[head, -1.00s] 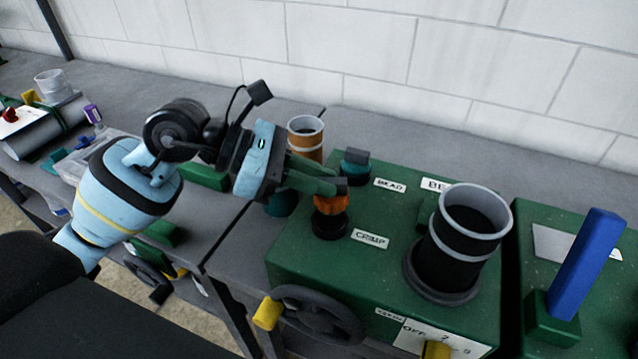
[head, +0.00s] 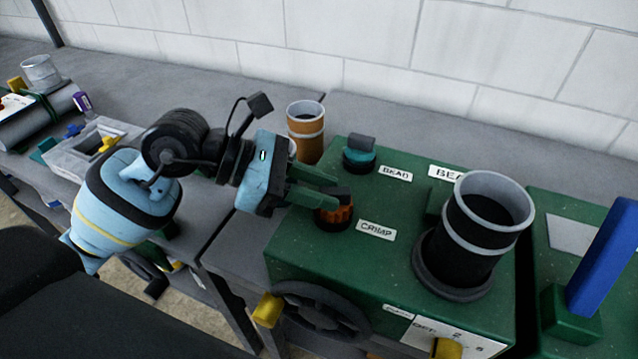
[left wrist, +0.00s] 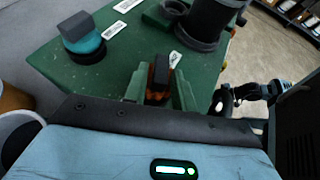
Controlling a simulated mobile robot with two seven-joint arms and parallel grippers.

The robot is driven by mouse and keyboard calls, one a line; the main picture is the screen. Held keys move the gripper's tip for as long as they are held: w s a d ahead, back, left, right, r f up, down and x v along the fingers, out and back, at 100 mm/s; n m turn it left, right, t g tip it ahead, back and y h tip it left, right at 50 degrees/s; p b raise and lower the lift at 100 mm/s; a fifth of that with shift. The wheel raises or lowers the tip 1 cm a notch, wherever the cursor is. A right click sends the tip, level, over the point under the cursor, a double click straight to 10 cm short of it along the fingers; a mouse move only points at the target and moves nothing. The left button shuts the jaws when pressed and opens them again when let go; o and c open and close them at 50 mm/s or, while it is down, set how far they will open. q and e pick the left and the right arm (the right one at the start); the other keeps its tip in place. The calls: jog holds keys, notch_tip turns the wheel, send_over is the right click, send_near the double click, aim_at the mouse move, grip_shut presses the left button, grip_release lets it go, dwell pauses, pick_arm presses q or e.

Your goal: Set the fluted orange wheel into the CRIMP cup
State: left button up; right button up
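The fluted orange wheel (head: 336,217), with a dark tab on top, sits low at the CRIMP place on the green machine, left of the CRIMP label (head: 376,230). The black CRIMP cup is mostly hidden by the wheel and the fingers. My left gripper (head: 335,196) reaches in from the left with its green fingers on both sides of the wheel. In the left wrist view, the orange wheel (left wrist: 158,88) shows between the fingers, which appear to touch it. My right gripper cannot be made out clearly; part of an arm shows at the right of the left wrist view.
A teal wheel (head: 360,155) sits by the BEAD label (head: 396,173). A large dark pipe collar (head: 470,235) stands on the machine's right. An orange-brown cup (head: 306,130) stands behind my gripper. A blue lever (head: 603,258) rises at far right. A handwheel (head: 322,308) is in front.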

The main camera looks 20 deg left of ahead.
pick_arm(q)
jog(key=shift+o, duration=1)
pick_arm(e)
jog(key=shift+s+f, duration=0.1)
